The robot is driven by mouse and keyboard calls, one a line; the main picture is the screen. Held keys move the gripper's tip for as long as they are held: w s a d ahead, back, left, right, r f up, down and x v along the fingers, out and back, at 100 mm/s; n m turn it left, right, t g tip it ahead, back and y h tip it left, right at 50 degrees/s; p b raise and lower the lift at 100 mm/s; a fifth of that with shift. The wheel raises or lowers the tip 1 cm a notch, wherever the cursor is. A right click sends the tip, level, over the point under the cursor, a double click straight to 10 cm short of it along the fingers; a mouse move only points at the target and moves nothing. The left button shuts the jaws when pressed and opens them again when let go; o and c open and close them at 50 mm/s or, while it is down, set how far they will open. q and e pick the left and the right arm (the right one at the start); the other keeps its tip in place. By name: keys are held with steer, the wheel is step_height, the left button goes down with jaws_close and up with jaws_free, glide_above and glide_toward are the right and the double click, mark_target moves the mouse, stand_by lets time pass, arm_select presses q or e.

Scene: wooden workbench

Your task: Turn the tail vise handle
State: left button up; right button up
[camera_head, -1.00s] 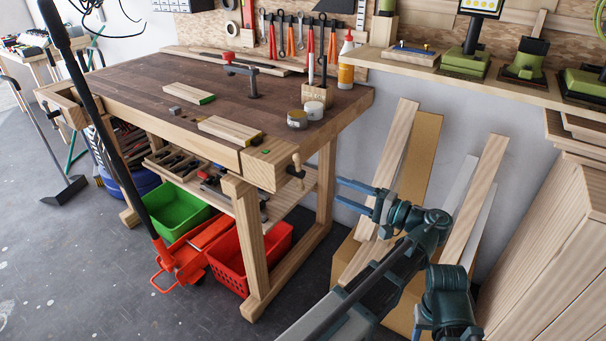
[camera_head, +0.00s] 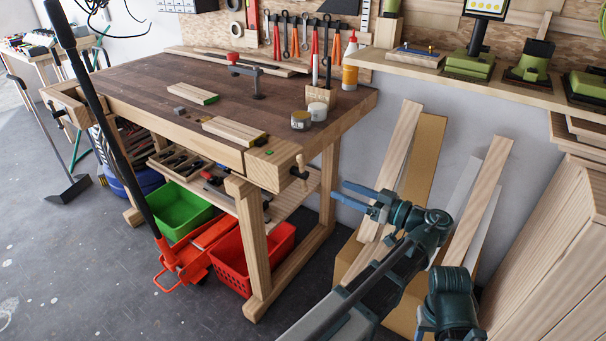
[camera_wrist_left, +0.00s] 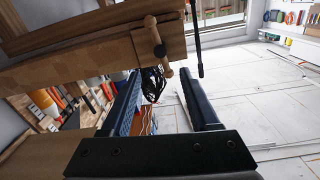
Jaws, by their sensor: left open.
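The tail vise handle (camera_head: 302,172) is a wooden bar through a dark screw head at the right front corner of the bench. It stands close to upright. In the left wrist view the handle (camera_wrist_left: 165,65) shows beyond the fingers, a little above the gap between them. My left gripper (camera_head: 338,188) is open and empty, with blue fingers pointing left toward the handle. It is to the right of the handle and slightly lower, apart from it. The open fingers also show in the left wrist view (camera_wrist_left: 160,85). My right gripper is not in view.
The wooden workbench (camera_head: 140,82) carries boards, tins and a clamp. Green (camera_head: 180,212) and red (camera_head: 233,270) crates stand beneath it. Planks (camera_head: 480,195) lean on the wall behind my arm, and a wooden cabinet (camera_head: 550,235) is at right.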

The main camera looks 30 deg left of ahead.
mark_target(307, 176)
arm_select(q)
steer(key=a, duration=0.9)
steer(key=w+a, duration=0.1)
steer(key=a, duration=0.3)
steer(key=shift+a, duration=0.25)
jaws_close()
